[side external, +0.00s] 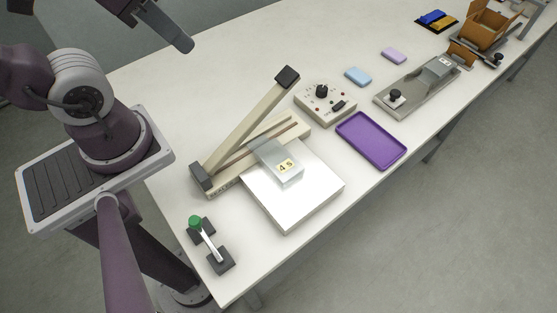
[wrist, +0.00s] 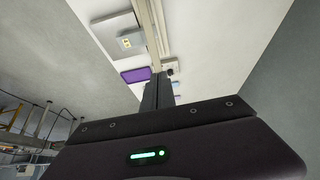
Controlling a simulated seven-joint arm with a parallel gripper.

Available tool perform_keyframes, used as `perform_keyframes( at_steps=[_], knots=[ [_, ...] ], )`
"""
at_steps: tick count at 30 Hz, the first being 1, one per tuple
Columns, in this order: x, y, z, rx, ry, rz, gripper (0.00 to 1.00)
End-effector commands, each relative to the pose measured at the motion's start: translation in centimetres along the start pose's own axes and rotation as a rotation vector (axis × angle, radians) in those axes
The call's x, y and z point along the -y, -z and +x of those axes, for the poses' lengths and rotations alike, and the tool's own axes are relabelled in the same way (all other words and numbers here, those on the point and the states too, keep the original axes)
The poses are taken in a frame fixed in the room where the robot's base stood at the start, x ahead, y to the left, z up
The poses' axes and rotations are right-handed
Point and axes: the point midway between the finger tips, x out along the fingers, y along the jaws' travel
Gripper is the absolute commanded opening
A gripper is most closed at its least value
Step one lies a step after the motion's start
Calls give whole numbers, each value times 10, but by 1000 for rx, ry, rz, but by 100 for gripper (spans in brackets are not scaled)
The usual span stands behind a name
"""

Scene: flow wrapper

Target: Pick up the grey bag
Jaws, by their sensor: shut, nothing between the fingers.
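A beige sealer with a raised arm (side external: 246,130) stands right behind the plate. A control box (side external: 325,101), a purple tray (side external: 371,140), a blue bar (side external: 358,76) and a lilac bar (side external: 394,55) lie beyond. A green-knobbed lever (side external: 208,241) is at the near end.

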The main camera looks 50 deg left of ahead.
Motion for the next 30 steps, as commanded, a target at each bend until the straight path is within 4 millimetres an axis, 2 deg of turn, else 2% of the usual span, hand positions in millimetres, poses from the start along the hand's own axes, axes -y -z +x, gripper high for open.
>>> perform_keyframes(
  at_steps=[1,2,13,21,24,26,29,30],
  knots=[
    [0,0,0,0,0,0,2],
    [0,0,0,0,0,0,8],
    [0,0,0,0,0,0,80],
    [0,0,0,1,0,2,80],
    [-2,7,6,44,2,72,80],
    [-6,18,16,106,3,183,80],
    [-21,39,48,241,1,460,80],
    [-31,46,64,294,-3,581,80]
  ],
)
